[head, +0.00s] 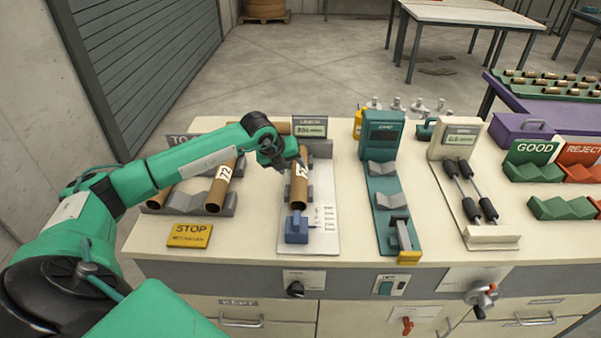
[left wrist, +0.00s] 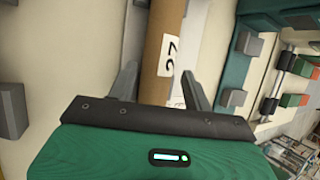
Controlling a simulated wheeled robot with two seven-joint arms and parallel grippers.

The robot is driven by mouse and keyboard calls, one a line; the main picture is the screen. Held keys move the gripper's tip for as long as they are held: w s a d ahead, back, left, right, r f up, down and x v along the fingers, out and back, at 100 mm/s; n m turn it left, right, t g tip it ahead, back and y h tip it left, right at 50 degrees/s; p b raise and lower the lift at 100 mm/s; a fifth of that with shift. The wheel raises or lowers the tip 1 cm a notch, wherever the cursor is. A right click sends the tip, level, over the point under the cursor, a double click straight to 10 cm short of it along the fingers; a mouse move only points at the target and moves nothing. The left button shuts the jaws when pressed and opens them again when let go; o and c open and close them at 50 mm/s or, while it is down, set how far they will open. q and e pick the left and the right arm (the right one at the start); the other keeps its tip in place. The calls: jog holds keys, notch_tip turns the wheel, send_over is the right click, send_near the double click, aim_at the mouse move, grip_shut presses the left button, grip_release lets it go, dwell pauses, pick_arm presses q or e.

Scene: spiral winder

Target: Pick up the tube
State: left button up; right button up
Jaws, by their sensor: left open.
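A brown cardboard tube (head: 298,192) with a white number label lies on the light plate of a measuring station, its near end by a blue block (head: 296,229). My left gripper (head: 285,163) is at the far part of this tube. In the left wrist view the tube (left wrist: 162,50) runs between the two spread fingers (left wrist: 160,85). The gripper is open, and I cannot tell whether a finger touches the tube. My right gripper is not in view.
More brown tubes (head: 218,188) lie in a grey V-shaped rack (head: 190,198) to the left. A teal station (head: 382,135) and a cream roller station (head: 455,140) stand to the right, then GOOD (head: 532,152) and REJECT (head: 582,154) racks.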

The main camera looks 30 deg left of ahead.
aim_at(296, 172)
pick_arm(q)
jog(key=p+x, duration=0.1)
jog(key=x, duration=0.1)
jog(key=shift+w+f, duration=0.25)
jog(key=shift+f, duration=0.05)
jog(key=p+x, duration=0.1)
jog(key=x, duration=0.2)
jog(key=shift+w+f, duration=0.15)
jog(key=shift+f, duration=0.05)
jog(key=shift+w+f, duration=0.1)
jog(key=shift+f, duration=0.1)
jog(key=c, duration=0.7)
jog(key=shift+o, duration=0.2)
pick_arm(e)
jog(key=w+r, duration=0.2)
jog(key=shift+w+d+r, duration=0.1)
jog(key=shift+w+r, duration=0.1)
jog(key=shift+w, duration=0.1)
